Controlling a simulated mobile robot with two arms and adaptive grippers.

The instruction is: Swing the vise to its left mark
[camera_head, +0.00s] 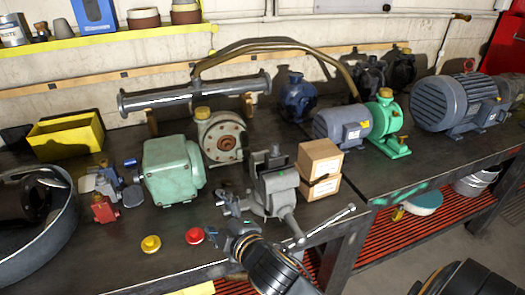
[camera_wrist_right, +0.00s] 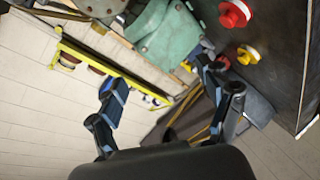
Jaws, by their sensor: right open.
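The grey vise (camera_head: 274,185) stands near the front edge of the dark workbench, between the green motor box and the cardboard boxes. Its screw end faces the front, and a long bar handle (camera_head: 330,224) crosses it, slanting up to the right. My right gripper (camera_head: 222,216) is just left of the vise and in front of it, fingers apart and empty. In the right wrist view, its two fingers (camera_wrist_right: 165,90) are wide apart with nothing between them. I cannot make out the vise there, nor a left mark. My left gripper is not in view.
A red button (camera_head: 195,236) and a yellow one (camera_head: 151,244) lie left of my right gripper. The green motor box (camera_head: 172,170) stands behind them. Stacked cardboard boxes (camera_head: 320,170) stand close right of the vise. A round metal tub (camera_head: 62,232) occupies the bench's left end.

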